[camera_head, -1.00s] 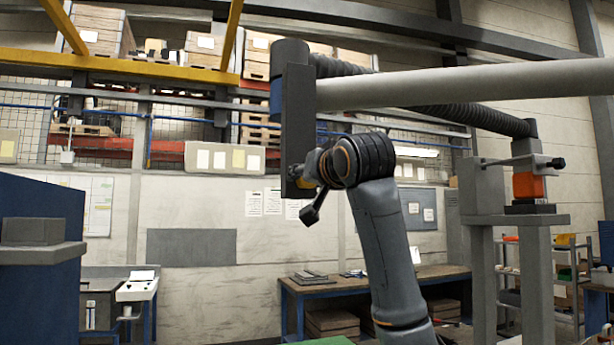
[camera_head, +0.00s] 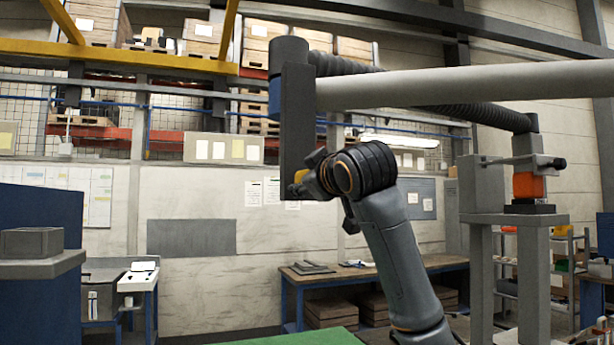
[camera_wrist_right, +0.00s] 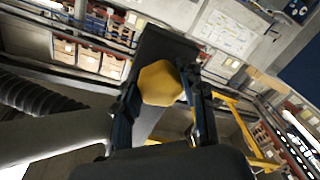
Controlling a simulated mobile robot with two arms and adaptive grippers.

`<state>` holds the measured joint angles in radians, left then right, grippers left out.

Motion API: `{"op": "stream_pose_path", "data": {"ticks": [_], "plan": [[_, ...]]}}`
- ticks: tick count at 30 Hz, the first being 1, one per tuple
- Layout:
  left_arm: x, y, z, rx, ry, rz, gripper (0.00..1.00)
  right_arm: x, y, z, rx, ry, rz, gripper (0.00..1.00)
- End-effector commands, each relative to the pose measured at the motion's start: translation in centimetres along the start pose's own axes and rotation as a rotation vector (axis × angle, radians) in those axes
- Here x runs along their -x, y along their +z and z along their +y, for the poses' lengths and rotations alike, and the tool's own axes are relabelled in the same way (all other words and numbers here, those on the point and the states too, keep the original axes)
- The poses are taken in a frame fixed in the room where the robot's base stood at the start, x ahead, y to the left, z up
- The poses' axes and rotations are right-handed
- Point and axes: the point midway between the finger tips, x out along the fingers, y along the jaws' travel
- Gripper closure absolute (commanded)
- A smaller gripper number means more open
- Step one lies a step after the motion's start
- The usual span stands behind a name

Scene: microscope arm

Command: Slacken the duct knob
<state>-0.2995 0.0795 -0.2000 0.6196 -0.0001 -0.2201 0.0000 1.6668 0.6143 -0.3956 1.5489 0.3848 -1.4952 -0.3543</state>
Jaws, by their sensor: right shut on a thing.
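The duct knob is a yellow faceted knob (camera_wrist_right: 160,83) on the dark upright bracket (camera_head: 297,120) at the end of the duct arm. In the head view only a small yellow part of the knob (camera_head: 300,176) shows beside my gripper. My right gripper (camera_wrist_right: 163,98) has one finger on each side of the knob and is shut on it. In the head view this gripper (camera_head: 301,184) is at the bracket's lower end and partly hides the knob. My left gripper is not in view.
A thick grey tube (camera_head: 460,86) and a ribbed black hose (camera_head: 470,114) run right from the bracket, above my right arm. A grey post stand (camera_head: 535,260) with an orange block (camera_head: 528,186) stands at right. A workbench (camera_head: 380,272) is behind.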

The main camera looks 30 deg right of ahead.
Motion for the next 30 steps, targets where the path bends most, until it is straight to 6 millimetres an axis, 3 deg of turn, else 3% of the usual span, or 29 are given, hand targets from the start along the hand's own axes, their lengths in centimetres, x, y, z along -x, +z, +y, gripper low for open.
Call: {"op": "stream_pose_path", "data": {"ticks": [12, 28, 29, 30], "plan": [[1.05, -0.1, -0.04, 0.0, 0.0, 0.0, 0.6, -0.02, 0.01, 0.03, 0.179, -0.001, -0.002, 0.91], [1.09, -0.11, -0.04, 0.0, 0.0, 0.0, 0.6, -0.01, 0.04, -0.02, 0.199, -0.001, -0.001, 0.91], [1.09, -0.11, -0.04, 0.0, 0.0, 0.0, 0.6, -0.01, 0.04, -0.02, 0.199, -0.001, -0.001, 0.56], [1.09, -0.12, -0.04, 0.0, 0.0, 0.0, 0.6, -0.01, 0.04, -0.02, 0.199, -0.001, -0.001, 0.48]]}}
